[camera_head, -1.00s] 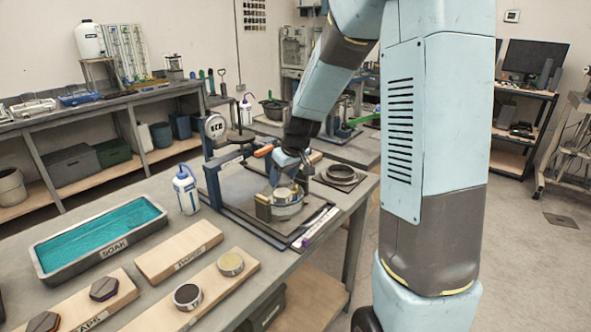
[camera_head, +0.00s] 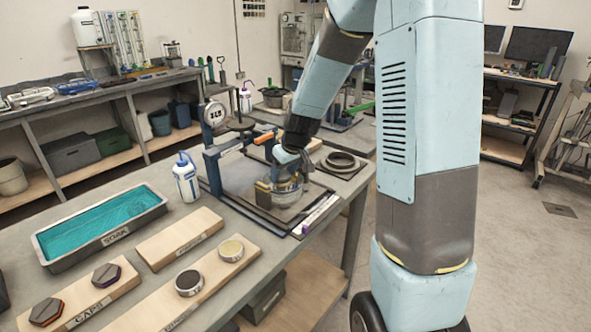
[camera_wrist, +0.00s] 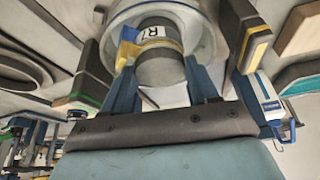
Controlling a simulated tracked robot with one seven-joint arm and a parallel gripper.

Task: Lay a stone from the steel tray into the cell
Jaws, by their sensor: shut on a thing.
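My gripper (camera_head: 286,178) is low over the press frame on the bench. In the wrist view my gripper (camera_wrist: 162,68) is shut on a grey round piece (camera_wrist: 160,72) with a yellow band and a white label above it. I cannot tell whether this piece is a stone. A pale round cell (camera_wrist: 205,42) surrounds it in that view; the depth between them is unclear. In the head view the cell (camera_head: 283,199) shows below my gripper, partly covered by it. A steel tray of teal liquid (camera_head: 158,211), marked SOAK, stands at the left; no stones can be made out in it.
A wash bottle (camera_head: 186,180) stands left of the blue press frame (camera_head: 212,165) with its dial. A dark ring (camera_head: 342,160) lies to the right. Wooden boards (camera_head: 178,238) bear discs and hexagonal caps in front.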

